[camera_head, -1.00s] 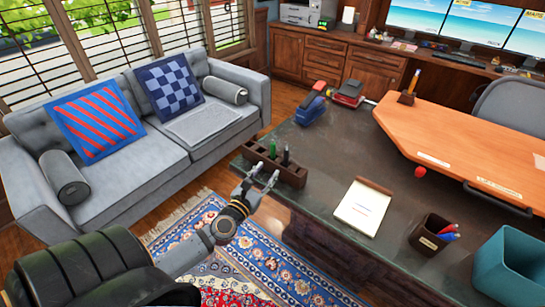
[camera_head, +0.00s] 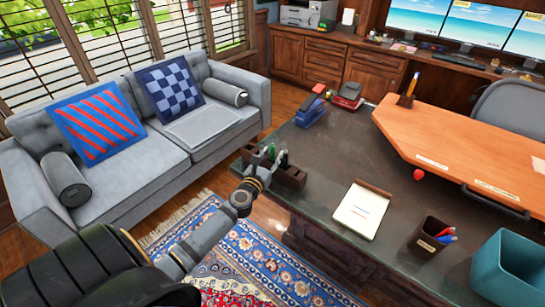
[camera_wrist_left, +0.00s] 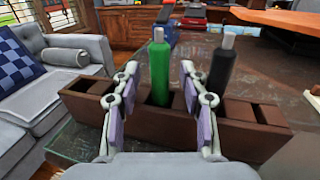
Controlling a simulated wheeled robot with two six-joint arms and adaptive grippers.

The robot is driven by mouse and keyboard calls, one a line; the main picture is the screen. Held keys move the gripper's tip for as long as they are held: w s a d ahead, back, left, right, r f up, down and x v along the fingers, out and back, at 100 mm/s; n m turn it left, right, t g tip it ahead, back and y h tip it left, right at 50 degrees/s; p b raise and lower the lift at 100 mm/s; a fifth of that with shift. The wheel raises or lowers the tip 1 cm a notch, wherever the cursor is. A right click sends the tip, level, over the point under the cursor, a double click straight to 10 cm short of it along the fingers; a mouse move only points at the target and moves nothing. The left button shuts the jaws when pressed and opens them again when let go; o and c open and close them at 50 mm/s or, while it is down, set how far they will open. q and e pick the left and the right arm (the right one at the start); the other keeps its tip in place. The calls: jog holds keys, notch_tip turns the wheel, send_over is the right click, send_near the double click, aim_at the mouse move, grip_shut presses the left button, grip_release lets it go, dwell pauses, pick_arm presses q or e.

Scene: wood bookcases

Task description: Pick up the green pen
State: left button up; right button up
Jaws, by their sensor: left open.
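The green pen (camera_wrist_left: 159,70) stands upright in a slot of the dark wooden pen holder (camera_wrist_left: 82,104), with a black pen (camera_wrist_left: 221,68) in a slot to its right in the left wrist view. My left gripper (camera_head: 266,157) is open at the holder. In the left wrist view, its fingers (camera_wrist_left: 157,78) stand on either side of the green pen, apart from it. My right gripper is not in view.
The dark desk (camera_head: 325,170) also holds a notepad (camera_head: 363,209), a pen cup (camera_head: 430,238), a teal bin (camera_head: 508,268) and a blue stapler (camera_head: 311,112). A grey sofa (camera_head: 130,170) stands to the left. Bare desktop lies between holder and notepad.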

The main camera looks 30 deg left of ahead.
pick_arm(q)
jog(key=shift+w+a, duration=0.1)
jog(key=shift+w, duration=0.45)
jog(key=shift+s, duration=0.1)
jog(key=shift+c, duration=0.5)
grip_shut()
